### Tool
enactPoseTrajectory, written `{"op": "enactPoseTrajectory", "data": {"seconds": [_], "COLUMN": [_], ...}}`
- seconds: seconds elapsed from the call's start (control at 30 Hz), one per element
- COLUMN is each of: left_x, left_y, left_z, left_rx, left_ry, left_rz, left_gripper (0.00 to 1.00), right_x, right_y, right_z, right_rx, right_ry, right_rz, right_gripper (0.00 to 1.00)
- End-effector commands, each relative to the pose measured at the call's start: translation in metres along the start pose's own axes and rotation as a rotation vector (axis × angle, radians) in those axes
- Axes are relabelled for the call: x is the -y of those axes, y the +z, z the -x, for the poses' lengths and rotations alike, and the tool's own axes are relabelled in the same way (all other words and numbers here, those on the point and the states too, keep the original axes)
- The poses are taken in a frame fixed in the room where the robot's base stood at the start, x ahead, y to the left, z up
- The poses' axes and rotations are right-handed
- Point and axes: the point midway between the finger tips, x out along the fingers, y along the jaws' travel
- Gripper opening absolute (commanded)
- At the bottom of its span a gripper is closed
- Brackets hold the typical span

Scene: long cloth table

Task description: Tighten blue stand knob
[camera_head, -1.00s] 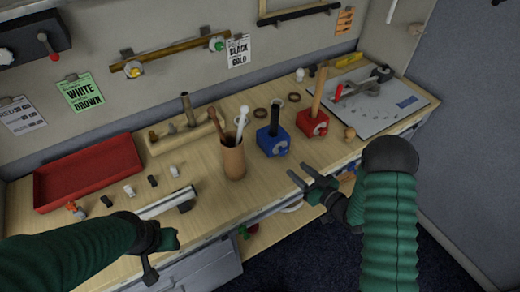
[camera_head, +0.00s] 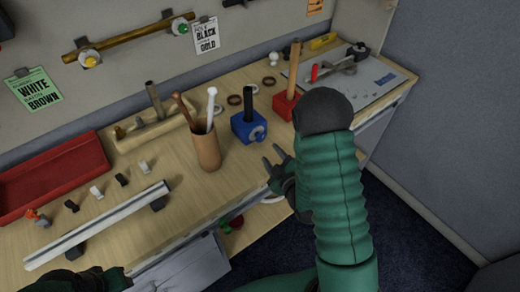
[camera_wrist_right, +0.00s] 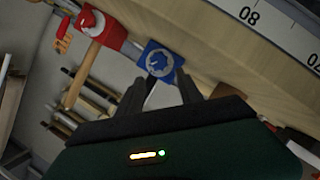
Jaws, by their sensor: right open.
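The blue stand (camera_head: 241,125) sits on the wooden table near its front edge, with a black post upright in it. Its blue knob (camera_head: 258,133) is on the side facing the front right. My right gripper (camera_head: 273,160) is open and empty, just in front of the blue stand and apart from it. In the right wrist view the blue stand (camera_wrist_right: 168,66) and its round knob (camera_wrist_right: 156,62) lie just beyond the open fingers (camera_wrist_right: 162,90). My left gripper (camera_head: 100,278) shows only in part at the bottom left edge; its fingers cannot be made out.
A red stand (camera_head: 284,105) with a wooden post is right of the blue one. A brown cup (camera_head: 206,150) with sticks stands to its left. A long metal rail (camera_head: 100,222), a red tray (camera_head: 50,175) and a grey board (camera_head: 375,85) are also on the table.

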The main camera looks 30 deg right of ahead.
Motion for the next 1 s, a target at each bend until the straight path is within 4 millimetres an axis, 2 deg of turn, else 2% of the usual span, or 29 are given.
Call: {"op": "enactPoseTrajectory", "data": {"seconds": [0.03,0.17,0.2,0.23,0.4,0.5,0.63,0.87,1.0], "left_x": [0.0,0.0,0.0,0.0,0.0,0.0,0.0,0.0,0.0], "left_y": [0.005,0.012,0.009,0.008,0.007,0.007,0.007,0.007,0.007], "left_z": [-0.023,-0.05,-0.037,-0.034,-0.031,-0.031,-0.031,-0.031,-0.031], "left_rx": [0.0,0.0,0.001,0.001,-0.001,-0.001,-0.001,0.0,0.0], "left_ry": [0.0,0.0,0.0,0.0,0.0,0.0,0.0,0.0,0.0], "left_rz": [0.0,0.0,0.0,0.0,0.0,0.0,0.0,0.0,0.0], "left_gripper": [0.36,0.36,0.36,0.36,0.36,0.36,0.36,0.36,0.36], "right_x": [0.007,0.006,-0.001,-0.001,-0.001,-0.001,-0.001,-0.001,0.0], "right_y": [0.007,0.006,-0.001,-0.001,-0.001,-0.001,-0.001,0.0,0.0], "right_z": [-0.01,-0.025,-0.033,-0.041,-0.081,-0.095,-0.104,-0.105,-0.105], "right_rx": [-0.006,-0.005,-0.002,-0.001,0.0,0.0,0.0,0.001,0.001], "right_ry": [0.005,0.005,0.001,0.0,0.0,0.0,0.0,0.0,0.0], "right_rz": [0.001,0.0,0.0,-0.001,-0.001,-0.002,-0.002,-0.002,-0.001], "right_gripper": [0.43,0.43,0.43,0.43,0.43,0.43,0.43,0.43,0.25]}}
